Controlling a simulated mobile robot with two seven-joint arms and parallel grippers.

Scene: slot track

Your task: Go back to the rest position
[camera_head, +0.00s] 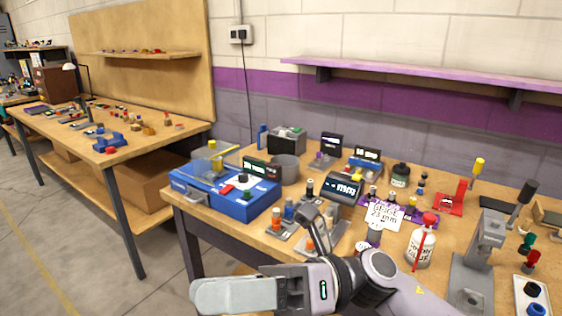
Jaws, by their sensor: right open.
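My right arm comes in at the bottom of the head view, with a grey link, a dark wrist joint and a pale lilac link. My right gripper (319,217) is small and partly hidden among the items at the front of the workbench (212,217). It is open, and I see nothing held in it. It is close to small pegs on grey plates, and I cannot tell whether it touches them. My left gripper is not in view.
A blue case (245,208) stands at the bench's left. A white glue bottle (421,246), a label card (384,216) and a grey stand (484,240) crowd the right. A purple shelf (430,66) hangs above. Another bench (92,150) stands left; the floor between is clear.

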